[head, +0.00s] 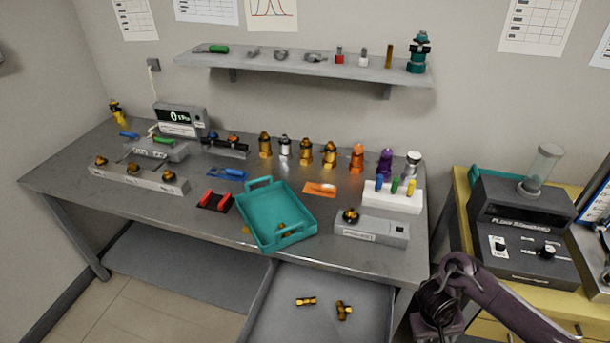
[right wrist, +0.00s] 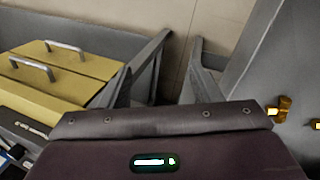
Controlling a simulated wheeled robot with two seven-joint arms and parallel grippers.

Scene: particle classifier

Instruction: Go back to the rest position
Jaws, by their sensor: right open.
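My right arm (head: 500,300) comes in from the lower right of the head view and bends down beside the table's front right corner. Its fingertips are not clear there. In the right wrist view my right gripper (right wrist: 177,68) is open, with bare floor and wall between its two fingers and nothing held. It is between the yellow cabinet (right wrist: 75,65) and the open grey drawer (right wrist: 255,65). My left gripper is not in view.
The grey table (head: 100,200) holds a teal tray (head: 275,240) with brass parts in it, and several fittings. Its pulled-out drawer (head: 320,325) holds two brass fittings (head: 306,301). A yellow bench (head: 462,200) with a dark machine (head: 520,235) stands at right.

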